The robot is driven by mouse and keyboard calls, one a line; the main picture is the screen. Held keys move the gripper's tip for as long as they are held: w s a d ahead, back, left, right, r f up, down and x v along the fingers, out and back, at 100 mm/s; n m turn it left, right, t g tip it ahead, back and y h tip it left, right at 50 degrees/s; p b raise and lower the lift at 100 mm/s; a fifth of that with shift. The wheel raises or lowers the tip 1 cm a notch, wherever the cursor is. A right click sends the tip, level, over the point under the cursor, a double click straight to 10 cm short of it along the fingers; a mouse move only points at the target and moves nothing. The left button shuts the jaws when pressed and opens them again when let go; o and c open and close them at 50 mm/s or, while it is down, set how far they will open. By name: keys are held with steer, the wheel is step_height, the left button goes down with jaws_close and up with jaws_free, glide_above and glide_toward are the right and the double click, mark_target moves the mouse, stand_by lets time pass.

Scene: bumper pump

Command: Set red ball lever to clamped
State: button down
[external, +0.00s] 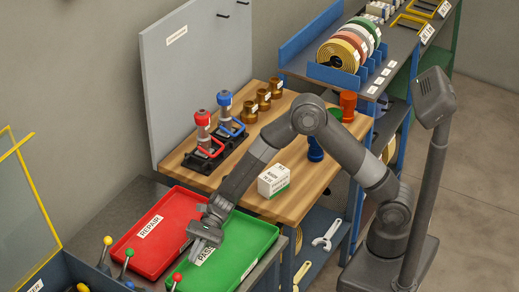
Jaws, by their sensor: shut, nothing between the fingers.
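The red ball lever (177,279) stands at the bottom edge of the external view, its red knob on a thin dark stem. Its lower part is cut off by the frame, so I cannot tell its position setting. My gripper (197,240) is shut and empty. It hangs over the left part of the green tray, near the red tray's edge, above and right of the red knob in the picture. The gripper and the lever are apart.
A yellow ball lever (107,241) and a green ball lever (129,253) stand left of the red one. The red tray (172,205) and green tray (262,232) lie beyond. A white box (273,182) sits on the wooden table (300,202), beside my arm.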

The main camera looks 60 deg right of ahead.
mark_target(176, 283)
steer(key=x, duration=0.4)
steer(key=shift+s+a+r, duration=0.2)
steer(key=shift+a+r, duration=0.35)
steer(key=shift+a, duration=0.35)
steer(key=shift+s+a+r, duration=0.15)
steer(key=shift+a+r, duration=0.35)
steer(key=shift+a, duration=0.35)
steer(key=shift+r, duration=0.15)
